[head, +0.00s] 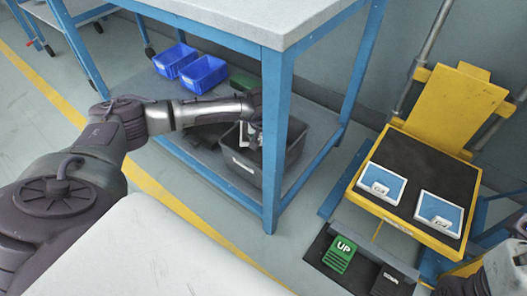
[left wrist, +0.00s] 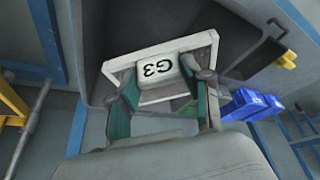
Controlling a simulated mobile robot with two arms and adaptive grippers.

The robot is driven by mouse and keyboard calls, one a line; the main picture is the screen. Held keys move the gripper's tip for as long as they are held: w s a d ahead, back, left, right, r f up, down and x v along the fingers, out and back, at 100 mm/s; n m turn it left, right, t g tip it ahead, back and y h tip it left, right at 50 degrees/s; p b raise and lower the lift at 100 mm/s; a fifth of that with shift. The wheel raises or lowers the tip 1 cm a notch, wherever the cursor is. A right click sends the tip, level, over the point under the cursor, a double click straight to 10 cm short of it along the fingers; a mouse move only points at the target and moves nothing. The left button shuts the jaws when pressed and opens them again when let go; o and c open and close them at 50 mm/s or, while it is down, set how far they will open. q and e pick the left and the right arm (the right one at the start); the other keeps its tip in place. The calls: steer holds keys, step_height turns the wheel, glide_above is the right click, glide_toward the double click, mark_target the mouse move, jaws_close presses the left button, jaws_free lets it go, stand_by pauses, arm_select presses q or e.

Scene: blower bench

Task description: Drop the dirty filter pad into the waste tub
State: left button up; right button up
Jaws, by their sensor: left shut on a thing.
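My left gripper (head: 254,128) reaches under the bench and is at the dark grey waste tub (head: 243,169) on the lower shelf. In the left wrist view it is shut on the dirty filter pad (left wrist: 157,68), with green finger faces at both sides. In the head view the pad is mostly hidden by the gripper. Whether the pad is above the tub's rim or inside cannot be told. Part of my right arm shows at the lower right; its gripper is not in view.
Blue bench legs (head: 276,140) stand close beside the tub and my left arm. Two blue bins (head: 203,74) sit on the same shelf. At right, a yellow lift (head: 405,228) holds two blue, white-framed pads (head: 382,185). Green UP (head: 340,254) and black DOWN (head: 391,281) pedals lie in front.

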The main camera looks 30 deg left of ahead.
arm_select(q)
steer(key=o, duration=1.3)
steer(key=shift+c, duration=0.2)
steer(key=v, duration=0.7)
steer(key=shift+r, duration=0.25)
steer(key=shift+s+f, duration=0.1)
steer(key=shift+s, duration=0.1)
